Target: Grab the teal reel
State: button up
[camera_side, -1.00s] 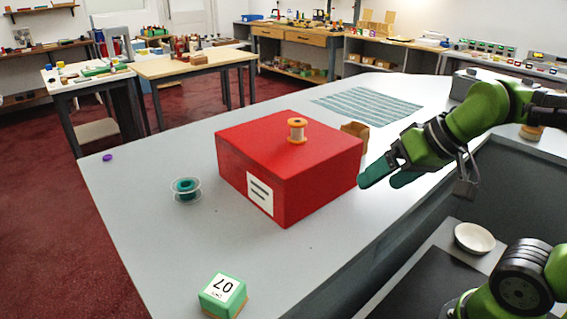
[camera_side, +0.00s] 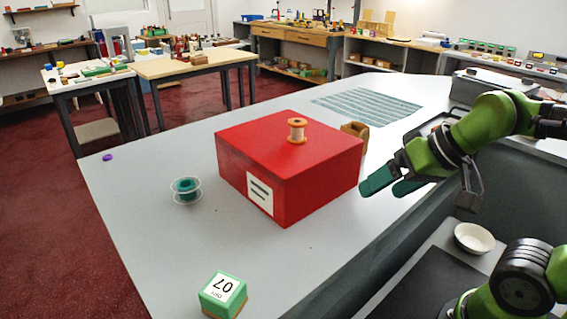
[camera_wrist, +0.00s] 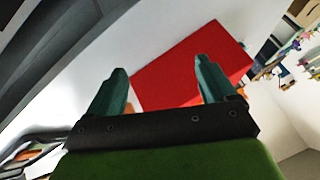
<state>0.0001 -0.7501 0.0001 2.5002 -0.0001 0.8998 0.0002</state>
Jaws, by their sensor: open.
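The teal reel (camera_side: 186,187), teal thread between clear flanges, stands on the grey counter (camera_side: 150,240) left of the red box. My gripper (camera_side: 384,184) is open and empty, just right of the red box (camera_side: 325,185), on the opposite side of the box from the reel. In the wrist view my two teal fingers (camera_wrist: 162,80) are spread apart, with the red box (camera_wrist: 195,68) beyond them. I cannot see the teal reel in the wrist view.
An orange-ended spool (camera_side: 297,131) stands on top of the red box. A green block marked 07 (camera_side: 222,295) is at the front. A tan object (camera_side: 355,131) sits behind the box, near a striped cloth (camera_side: 367,107). The counter around the reel is clear.

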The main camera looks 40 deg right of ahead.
jog(key=shift+o, duration=0.8)
